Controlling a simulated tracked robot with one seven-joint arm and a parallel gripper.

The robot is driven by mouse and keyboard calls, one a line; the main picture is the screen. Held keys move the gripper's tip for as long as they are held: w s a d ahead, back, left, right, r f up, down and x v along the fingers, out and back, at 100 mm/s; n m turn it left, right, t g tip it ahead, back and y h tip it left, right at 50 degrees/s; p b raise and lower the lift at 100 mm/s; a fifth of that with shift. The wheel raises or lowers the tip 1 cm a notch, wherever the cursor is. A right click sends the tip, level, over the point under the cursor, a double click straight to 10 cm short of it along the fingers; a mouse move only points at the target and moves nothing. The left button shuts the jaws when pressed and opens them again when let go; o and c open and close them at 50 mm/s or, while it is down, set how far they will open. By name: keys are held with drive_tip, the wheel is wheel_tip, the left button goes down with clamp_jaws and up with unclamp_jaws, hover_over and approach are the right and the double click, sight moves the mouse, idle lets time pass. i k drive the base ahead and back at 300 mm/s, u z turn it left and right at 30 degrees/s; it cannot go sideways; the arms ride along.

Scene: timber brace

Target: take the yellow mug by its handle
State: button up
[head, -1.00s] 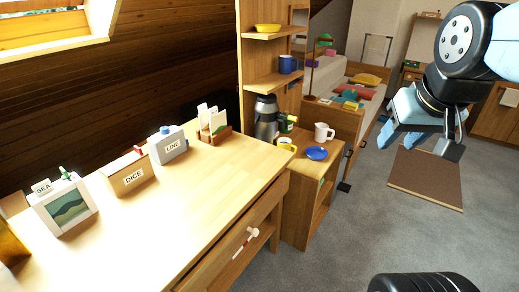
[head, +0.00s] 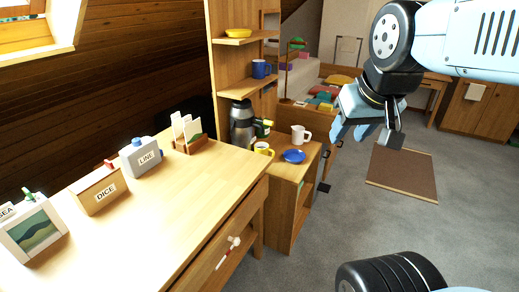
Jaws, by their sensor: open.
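The yellow mug (head: 263,148) stands on the low wooden cabinet (head: 283,171), just past the end of the desk. It is small in the view, and the desk's far edge comes close in front of it. A yellow part at its right side looks like the handle. My gripper (head: 366,133) is open and empty, in the air to the right of the cabinet, well apart from the mug.
The desk (head: 175,205) fills the left.

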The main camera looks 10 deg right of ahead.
sight(263, 148)
drive_tip(key=i, duration=0.9)
